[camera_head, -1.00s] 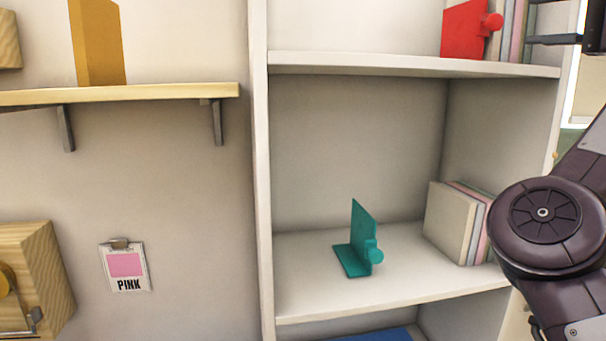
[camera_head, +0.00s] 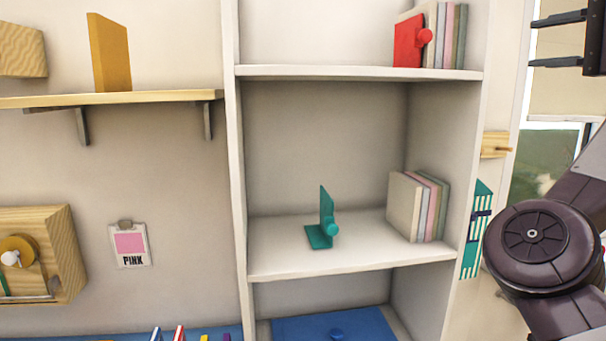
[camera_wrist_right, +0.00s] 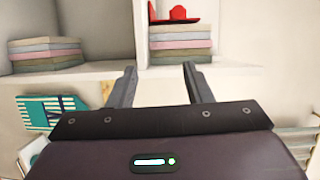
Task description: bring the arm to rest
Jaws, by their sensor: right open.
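My right gripper (camera_head: 560,42) is at the top right of the head view, its two dark fingers apart and pointing left. In the right wrist view its open fingers (camera_wrist_right: 160,80) stand in front of the shelf unit with nothing between them. My right arm folds along the right edge of the head view. My left gripper is out of view.
A white shelf unit (camera_head: 360,73) holds a red bookend (camera_head: 408,42), a teal bookend (camera_head: 320,234) and several books (camera_head: 418,207). A teal striped item (camera_head: 474,230) is near my right arm.

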